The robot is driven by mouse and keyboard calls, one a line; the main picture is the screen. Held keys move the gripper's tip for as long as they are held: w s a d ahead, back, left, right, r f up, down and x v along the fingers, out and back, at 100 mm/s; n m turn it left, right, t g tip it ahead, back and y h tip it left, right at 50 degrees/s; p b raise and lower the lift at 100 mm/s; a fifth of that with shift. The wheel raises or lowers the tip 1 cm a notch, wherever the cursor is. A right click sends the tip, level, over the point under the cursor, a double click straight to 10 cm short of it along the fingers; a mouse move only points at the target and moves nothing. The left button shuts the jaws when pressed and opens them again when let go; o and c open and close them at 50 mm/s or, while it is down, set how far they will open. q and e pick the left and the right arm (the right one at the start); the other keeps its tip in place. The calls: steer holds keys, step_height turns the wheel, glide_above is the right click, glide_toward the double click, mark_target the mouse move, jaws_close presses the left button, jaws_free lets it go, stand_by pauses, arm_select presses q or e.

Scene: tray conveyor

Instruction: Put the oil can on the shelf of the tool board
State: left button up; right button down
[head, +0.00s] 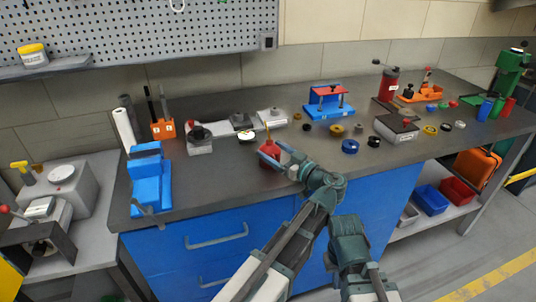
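The red oil can (268,147), with a thin upright spout, is upright at the middle of the dark workbench. My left gripper (270,149) reaches it from the right, with a finger on either side of the can's body. Whether the fingers press on it or stand slightly apart is too small to tell, and they hide part of the can. The tool board (130,28) is the grey perforated panel at upper left.
Left of the can are a grey fixture (200,147), an orange holder (163,130), a white roll (124,128) and a blue stand (147,175). A blue press (329,108), small rings and a red grinder (389,82) stand to the right.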

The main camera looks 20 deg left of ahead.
arm_select(q)
jaws_close()
steer(key=shift+r, duration=0.15)
arm_select(e)
steer(key=shift+r, duration=0.1)
